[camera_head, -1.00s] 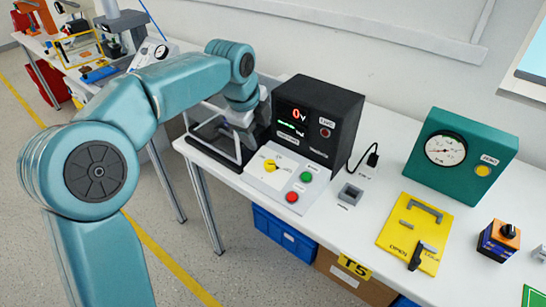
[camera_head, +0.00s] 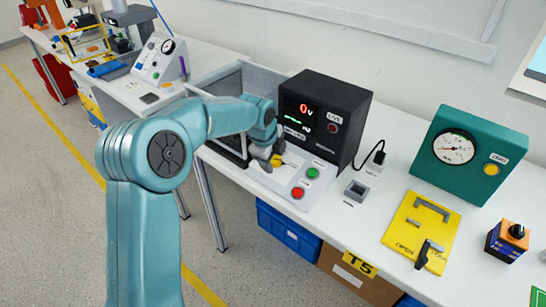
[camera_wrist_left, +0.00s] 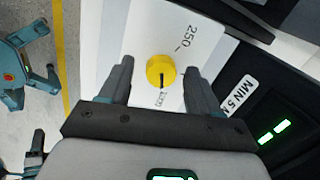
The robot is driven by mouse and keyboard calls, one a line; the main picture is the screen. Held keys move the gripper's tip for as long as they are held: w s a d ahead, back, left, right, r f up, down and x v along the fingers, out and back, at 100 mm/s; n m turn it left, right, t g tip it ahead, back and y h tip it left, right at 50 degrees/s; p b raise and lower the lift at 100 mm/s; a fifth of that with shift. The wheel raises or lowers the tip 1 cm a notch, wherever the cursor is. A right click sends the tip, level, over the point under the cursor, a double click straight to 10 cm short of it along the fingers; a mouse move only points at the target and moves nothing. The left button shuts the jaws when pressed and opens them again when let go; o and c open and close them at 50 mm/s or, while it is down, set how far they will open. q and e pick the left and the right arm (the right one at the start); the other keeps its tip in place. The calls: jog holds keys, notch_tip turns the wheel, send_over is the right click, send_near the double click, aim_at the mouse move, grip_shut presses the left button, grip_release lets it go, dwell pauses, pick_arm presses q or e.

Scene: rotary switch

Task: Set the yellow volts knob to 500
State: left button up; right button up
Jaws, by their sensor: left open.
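The yellow volts knob (camera_head: 277,161) is on the white sloped panel (camera_head: 317,187) in front of the black meter box. My left gripper (camera_head: 269,162) is over the panel and partly hides the knob. In the left wrist view, the round yellow knob (camera_wrist_left: 160,71) lies between the fingertips of my open left gripper (camera_wrist_left: 159,68), with a gap on each side. A dark pointer mark on the knob points down in that view, toward a small label too blurred to read. The mark "250" is at its upper right. The black meter box (camera_head: 345,112) shows a red 0 V.
A green button (camera_head: 313,173) and a red button (camera_head: 298,192) are on the panel, right of my gripper. A grey socket block (camera_head: 355,190), a yellow plate with handles (camera_head: 420,235) and a teal gauge box (camera_head: 465,155) stand farther right.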

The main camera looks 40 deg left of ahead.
pick_arm(q)
jog(key=shift+w+f, duration=0.15)
jog(key=shift+f, duration=0.05)
jog(key=c, duration=1)
jog(key=shift+c, duration=0.2)
jog(key=shift+n, duration=0.3)
jog(key=n, duration=0.6)
jog(key=shift+d+n, duration=0.1)
jog(key=shift+n, duration=0.2)
jog(key=n+g, duration=0.1)
jog(key=n, duration=0.5)
jog(key=shift+p, duration=0.35)
jog(key=shift+n, duration=0.4)
